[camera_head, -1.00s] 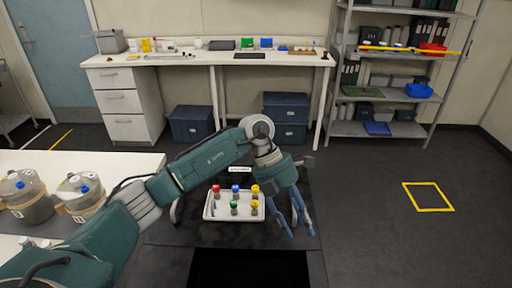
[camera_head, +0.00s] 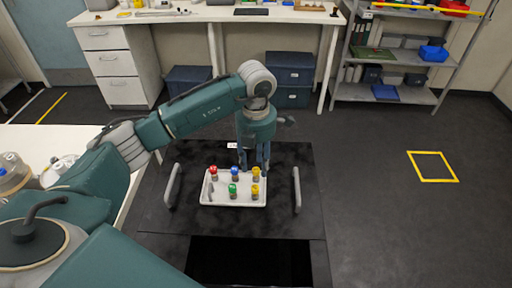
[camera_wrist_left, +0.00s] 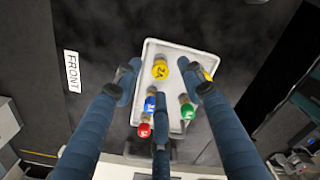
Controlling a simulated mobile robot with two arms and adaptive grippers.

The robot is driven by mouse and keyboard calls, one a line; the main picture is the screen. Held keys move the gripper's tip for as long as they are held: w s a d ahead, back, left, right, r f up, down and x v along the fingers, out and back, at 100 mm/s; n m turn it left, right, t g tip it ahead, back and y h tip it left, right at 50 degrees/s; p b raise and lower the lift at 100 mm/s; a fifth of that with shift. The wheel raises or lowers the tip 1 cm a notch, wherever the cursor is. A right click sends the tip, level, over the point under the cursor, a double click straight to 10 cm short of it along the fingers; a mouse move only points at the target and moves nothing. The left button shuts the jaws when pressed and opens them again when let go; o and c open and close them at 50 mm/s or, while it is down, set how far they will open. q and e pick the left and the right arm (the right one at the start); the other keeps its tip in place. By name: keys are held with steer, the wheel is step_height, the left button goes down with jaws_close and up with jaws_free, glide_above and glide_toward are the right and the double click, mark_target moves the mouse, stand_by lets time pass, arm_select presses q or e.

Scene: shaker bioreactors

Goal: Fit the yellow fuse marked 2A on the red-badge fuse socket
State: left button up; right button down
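The yellow fuse marked 2A (camera_wrist_left: 160,70) stands in the white tray (camera_wrist_left: 182,54), between and below my left gripper's spread fingertips in the left wrist view. In the head view it is the far-right yellow-topped fuse (camera_head: 256,172). My left gripper (camera_head: 256,160) points down over the tray's far right side. It also shows in the left wrist view (camera_wrist_left: 161,78), open and empty. A second yellow fuse (camera_wrist_left: 207,75) is partly hidden by a finger. I cannot make out a red-badge fuse socket. My right gripper is not in view.
The tray also holds red (camera_head: 213,172), blue (camera_head: 235,171) and green (camera_head: 233,188) fuses, close to my fingers. Upright handles (camera_head: 297,188) flank the tray on the black top. A FRONT label (camera_wrist_left: 72,71) lies beyond the tray. A yellow floor square (camera_head: 432,167) is at right.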

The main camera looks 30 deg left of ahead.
mark_target(256, 169)
arm_select(q)
step_height(256, 169, down, 2)
steer(key=shift+f, duration=0.75)
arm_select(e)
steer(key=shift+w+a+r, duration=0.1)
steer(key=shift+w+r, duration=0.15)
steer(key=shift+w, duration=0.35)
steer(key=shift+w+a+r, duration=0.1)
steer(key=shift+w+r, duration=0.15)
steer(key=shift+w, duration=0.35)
arm_select(q)
jaws_close()
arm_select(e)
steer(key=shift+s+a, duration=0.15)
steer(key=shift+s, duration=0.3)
arm_select(q)
steer(key=shift+r+p, duration=0.2)
steer(key=shift+p, duration=0.15)
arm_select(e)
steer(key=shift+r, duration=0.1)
arm_select(q)
steer(key=shift+r, duration=0.5)
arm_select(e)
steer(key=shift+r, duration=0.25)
